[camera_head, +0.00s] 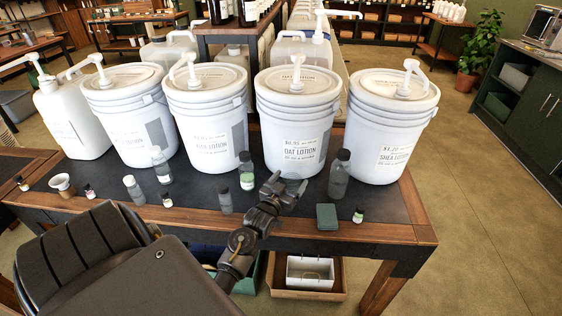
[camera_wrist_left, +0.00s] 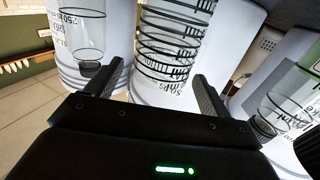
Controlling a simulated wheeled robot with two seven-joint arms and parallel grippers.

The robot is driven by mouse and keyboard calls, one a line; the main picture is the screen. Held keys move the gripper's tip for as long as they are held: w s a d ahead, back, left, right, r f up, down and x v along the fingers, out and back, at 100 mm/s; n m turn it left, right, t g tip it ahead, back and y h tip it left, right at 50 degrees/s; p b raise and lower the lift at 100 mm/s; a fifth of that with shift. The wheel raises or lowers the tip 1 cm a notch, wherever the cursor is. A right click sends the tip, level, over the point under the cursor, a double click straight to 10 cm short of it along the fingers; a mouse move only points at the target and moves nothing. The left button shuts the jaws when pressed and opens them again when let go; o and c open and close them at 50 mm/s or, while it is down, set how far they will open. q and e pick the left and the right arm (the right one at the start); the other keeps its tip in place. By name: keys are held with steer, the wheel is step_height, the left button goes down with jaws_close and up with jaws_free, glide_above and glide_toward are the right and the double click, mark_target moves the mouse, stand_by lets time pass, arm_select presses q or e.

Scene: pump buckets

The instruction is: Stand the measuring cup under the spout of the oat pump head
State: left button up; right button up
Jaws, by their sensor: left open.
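The oat lotion bucket (camera_head: 303,120) stands at the back of the table with its white pump head (camera_head: 298,72) on the lid. My left gripper (camera_head: 281,186) is low in front of this bucket. In the left wrist view the left gripper (camera_wrist_left: 155,88) is open, its fingers apart. A clear vessel with black rings, seemingly the measuring cup (camera_wrist_left: 170,45), shows between and beyond the fingers. I cannot tell whether they touch it. In the head view I cannot make the cup out clearly behind the gripper. The right gripper is not in view.
A green-labelled bottle (camera_head: 247,172) stands left of the gripper and a dark-capped bottle (camera_head: 340,175) right of it. Other lotion buckets flank the oat one, including a right-hand one (camera_head: 389,125). A dark green box (camera_head: 327,217) lies near the table's front edge.

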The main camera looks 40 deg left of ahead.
arm_select(q)
steer(key=v, duration=0.8)
steer(key=shift+b, duration=0.4)
steer(key=s+d+f+g, duration=0.1)
steer(key=s+d+f+m+g+h, duration=0.1)
steer(key=d+f, duration=0.1)
steer(key=s+d+f+g+h, duration=0.1)
steer(key=d, duration=0.1)
steer(key=shift+s+d+f+m+g, duration=0.2)
steer(key=shift+d+m+g, duration=0.1)
steer(key=shift+m, duration=0.1)
steer(key=s+d+f+m+g+h, duration=0.1)
steer(key=s+d+f+m+g, duration=0.1)
steer(key=s+d+g, duration=0.6)
steer(key=s+d+f+m+g+h, duration=0.1)
steer(key=s+d+f+g+h, duration=0.2)
steer(key=s, duration=0.9)
step_height(320, 180, down, 25)
steer(key=s+y, duration=0.1)
steer(key=s, duration=0.1)
steer(key=s+a+f+g, duration=0.1)
steer(key=s+a+f, duration=0.1)
steer(key=s+f, duration=1.4)
steer(key=shift+s+f+m+g, duration=0.25)
steer(key=shift+f+m+g, duration=0.05)
steer(key=shift+f+g, duration=0.1)
